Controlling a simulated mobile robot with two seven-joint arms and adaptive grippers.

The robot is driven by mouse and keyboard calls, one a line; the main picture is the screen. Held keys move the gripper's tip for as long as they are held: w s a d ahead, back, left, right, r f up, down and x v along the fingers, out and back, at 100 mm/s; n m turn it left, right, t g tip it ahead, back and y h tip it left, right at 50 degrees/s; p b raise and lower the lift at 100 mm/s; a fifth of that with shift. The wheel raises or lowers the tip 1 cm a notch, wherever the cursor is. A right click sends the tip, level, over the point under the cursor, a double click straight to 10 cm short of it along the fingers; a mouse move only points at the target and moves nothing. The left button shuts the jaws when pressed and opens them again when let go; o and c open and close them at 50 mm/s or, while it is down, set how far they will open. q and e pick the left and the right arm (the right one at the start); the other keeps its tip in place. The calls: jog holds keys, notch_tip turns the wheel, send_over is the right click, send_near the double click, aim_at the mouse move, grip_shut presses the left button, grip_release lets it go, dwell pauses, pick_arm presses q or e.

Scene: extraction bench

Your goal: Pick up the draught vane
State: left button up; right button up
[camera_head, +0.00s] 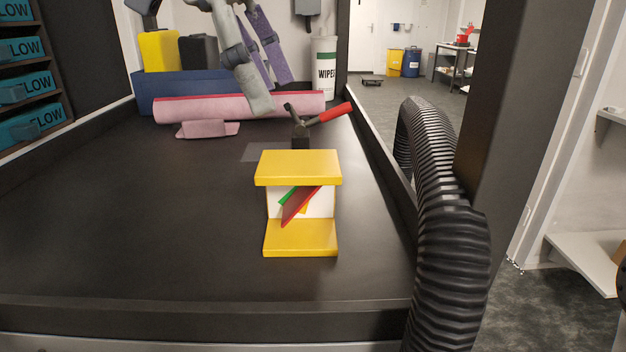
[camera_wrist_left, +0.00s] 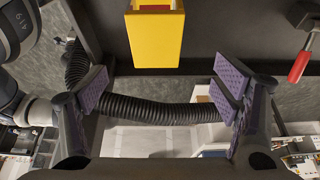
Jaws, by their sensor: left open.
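The draught vane (camera_head: 300,168) stands upright on the dark bench, a yellow top and yellow base joined by a white back. A slanted red and green flap shows in its opening. In the left wrist view its yellow part (camera_wrist_left: 155,38) is at the top, beyond the fingers. My left gripper (camera_head: 272,94) hangs in from the top of the head view, above and left of the vane in the picture. It also shows in the left wrist view (camera_wrist_left: 165,92), fingers wide apart with purple pads and nothing between them. My right gripper is not in view.
A clamp with a red handle (camera_head: 332,113) stands just behind the vane. A ribbed black hose (camera_head: 445,200) runs along the right edge. A pink roll (camera_head: 190,110), a blue bin (camera_head: 180,88) and a wipes tub (camera_head: 324,68) are at the back. The bench left of the vane is clear.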

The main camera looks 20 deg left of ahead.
aim_at(294, 161)
pick_arm(q)
jog(key=x, duration=1)
jog(key=shift+s+a+f, duration=0.2)
jog(key=shift+s+f, duration=0.15)
jog(key=c, duration=1.4)
